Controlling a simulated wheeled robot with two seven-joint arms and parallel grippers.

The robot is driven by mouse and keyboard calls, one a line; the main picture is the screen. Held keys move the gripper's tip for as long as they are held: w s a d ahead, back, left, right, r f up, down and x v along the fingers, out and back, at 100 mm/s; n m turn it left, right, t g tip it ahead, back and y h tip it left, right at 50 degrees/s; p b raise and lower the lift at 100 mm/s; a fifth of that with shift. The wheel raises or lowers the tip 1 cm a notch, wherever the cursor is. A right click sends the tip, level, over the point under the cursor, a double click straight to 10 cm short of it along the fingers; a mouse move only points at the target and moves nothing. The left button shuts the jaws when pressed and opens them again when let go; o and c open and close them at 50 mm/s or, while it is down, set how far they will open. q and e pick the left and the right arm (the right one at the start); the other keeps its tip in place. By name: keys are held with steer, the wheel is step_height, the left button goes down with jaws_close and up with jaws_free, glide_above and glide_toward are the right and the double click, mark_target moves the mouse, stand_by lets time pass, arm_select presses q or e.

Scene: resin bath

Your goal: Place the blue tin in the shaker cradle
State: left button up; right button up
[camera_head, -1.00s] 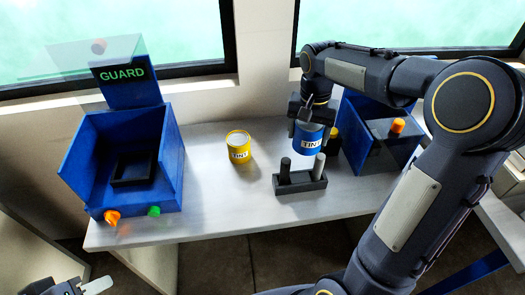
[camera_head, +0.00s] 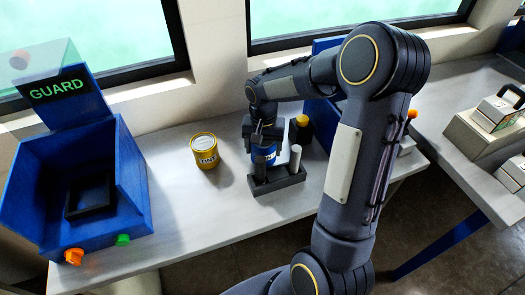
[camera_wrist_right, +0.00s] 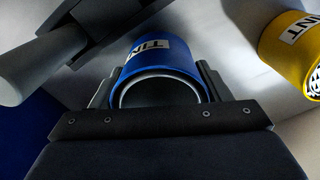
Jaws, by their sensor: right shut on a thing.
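The blue tin (camera_head: 263,154), with a white label, is in my right gripper (camera_head: 264,146). In the right wrist view the tin (camera_wrist_right: 160,58) sits between the gripper's two fingers (camera_wrist_right: 157,92). In the head view it is at the dark rack with upright posts (camera_head: 280,181), behind the dark front post; I cannot tell whether it touches the rack. The open blue box with the GUARD panel (camera_head: 130,160) stands at the left. A black square frame (camera_head: 72,212), which looks like the cradle, lies inside it. My left gripper is out of view.
A yellow tin (camera_head: 204,151) stands left of the rack; it also shows in the right wrist view (camera_wrist_right: 298,50). A second blue box (camera_head: 318,112) is behind my right arm. Orange (camera_head: 74,256) and green (camera_head: 123,240) knobs are on the left box's front. The bench's front middle is clear.

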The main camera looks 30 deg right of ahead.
steer(key=shift+f, duration=1.05)
steer(key=shift+f, duration=0.1)
steer(key=o, duration=1.2)
